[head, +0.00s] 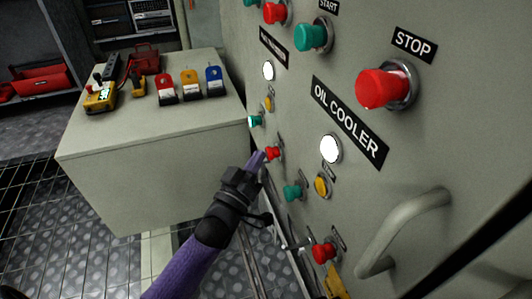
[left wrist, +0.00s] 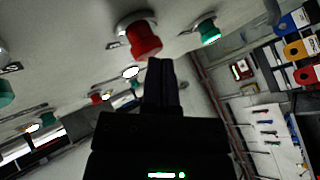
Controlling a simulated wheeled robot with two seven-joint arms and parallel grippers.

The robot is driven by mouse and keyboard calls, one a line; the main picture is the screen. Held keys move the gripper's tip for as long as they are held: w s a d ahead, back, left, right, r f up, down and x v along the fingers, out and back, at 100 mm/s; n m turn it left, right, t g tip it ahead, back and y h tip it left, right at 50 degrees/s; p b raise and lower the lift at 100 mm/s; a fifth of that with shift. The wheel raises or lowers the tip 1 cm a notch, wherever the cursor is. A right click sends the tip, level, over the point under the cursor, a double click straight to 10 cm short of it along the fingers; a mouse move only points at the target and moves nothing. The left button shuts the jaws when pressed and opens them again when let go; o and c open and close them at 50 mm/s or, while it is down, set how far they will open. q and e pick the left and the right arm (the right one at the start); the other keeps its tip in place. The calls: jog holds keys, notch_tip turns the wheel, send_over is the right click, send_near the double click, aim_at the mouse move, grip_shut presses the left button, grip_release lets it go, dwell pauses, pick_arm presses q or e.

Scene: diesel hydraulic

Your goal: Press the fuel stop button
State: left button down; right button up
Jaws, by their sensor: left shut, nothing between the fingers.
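A grey control panel (head: 340,222) carries several red, green and yellow buttons. My left gripper (head: 257,161) is shut and empty, with its fingertips right beside a small red button (head: 272,153) low on the panel. In the left wrist view, the shut fingers (left wrist: 160,66) point at this red button (left wrist: 144,42); I cannot tell whether they touch it. A green button (left wrist: 206,32) is to its right. The small label by the red button is unreadable, so I cannot confirm it is the fuel stop. My right gripper is not in view.
A large red STOP button (head: 383,88), a white lamp (head: 331,149) and a curved handle (head: 402,232) stick out from the panel. A grey cabinet (head: 150,137) left of it bears padlocks and a yellow meter (head: 100,97). A red toolbox (head: 40,80) stands behind.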

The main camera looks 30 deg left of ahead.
pick_arm(q)
jog(key=shift+w+d, duration=0.15)
dwell(0.6)
jog(key=shift+s+a+p, duration=0.35)
jog(key=shift+s+a, duration=0.25)
jog(key=shift+s, duration=0.1)
jog(key=s+a+p, duration=0.1)
jog(key=s+a, duration=0.2)
jog(key=shift+s+a, duration=0.15)
jog(key=shift+s, duration=0.25)
dwell(0.4)
